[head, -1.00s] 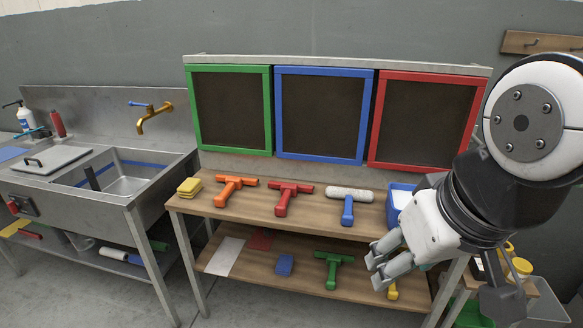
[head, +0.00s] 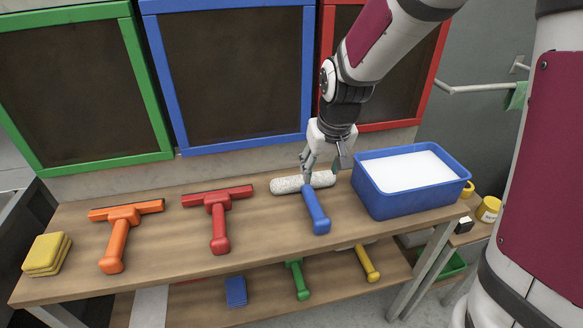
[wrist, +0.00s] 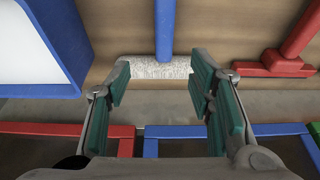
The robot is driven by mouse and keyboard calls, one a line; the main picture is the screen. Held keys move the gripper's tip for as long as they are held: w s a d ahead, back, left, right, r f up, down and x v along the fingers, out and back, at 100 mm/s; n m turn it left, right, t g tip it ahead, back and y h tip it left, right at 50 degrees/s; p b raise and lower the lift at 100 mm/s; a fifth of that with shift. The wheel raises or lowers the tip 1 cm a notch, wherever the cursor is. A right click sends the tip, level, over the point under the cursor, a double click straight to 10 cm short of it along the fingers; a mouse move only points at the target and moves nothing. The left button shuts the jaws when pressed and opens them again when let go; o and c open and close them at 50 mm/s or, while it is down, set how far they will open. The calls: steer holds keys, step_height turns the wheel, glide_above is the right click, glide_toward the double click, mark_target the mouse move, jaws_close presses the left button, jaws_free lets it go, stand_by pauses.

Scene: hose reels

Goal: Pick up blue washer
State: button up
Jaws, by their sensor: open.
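The blue washer (head: 316,208) lies on the wooden bench top, with a blue handle and a fuzzy white-grey head (head: 290,184). My gripper (head: 322,170) is above the head near the back of the bench, partly covering it from the head camera. In the wrist view my gripper (wrist: 165,95) has its green-padded fingers spread, with the washer's pale head (wrist: 160,68) beyond and between them. The blue handle (wrist: 164,30) runs up to the picture's top edge. Nothing is held. Whether the fingers touch the head cannot be told.
A blue tub of white foam (head: 418,172) stands right beside the washer. A red squeegee (head: 218,215), an orange squeegee (head: 122,228) and yellow sponges (head: 46,254) lie to the left. Framed dark panels (head: 235,75) stand behind. A lower shelf holds a green tool (head: 298,279).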

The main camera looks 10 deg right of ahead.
mark_target(312, 197)
steer(key=b+x, duration=0.1)
steer(key=x, duration=0.6)
steer(key=shift+w+a+f, duration=0.1)
steer(key=shift+f, duration=0.3)
steer(key=shift+s+a+b+x, duration=0.1)
steer(key=shift+a+b+x, duration=0.05)
steer(key=shift+x, duration=1.2)
steer(key=shift+s+a+b+x, duration=0.1)
steer(key=shift+b+x, duration=0.05)
steer(key=shift+x, duration=1.15)
steer(key=shift+f, duration=0.25)
jaws_close()
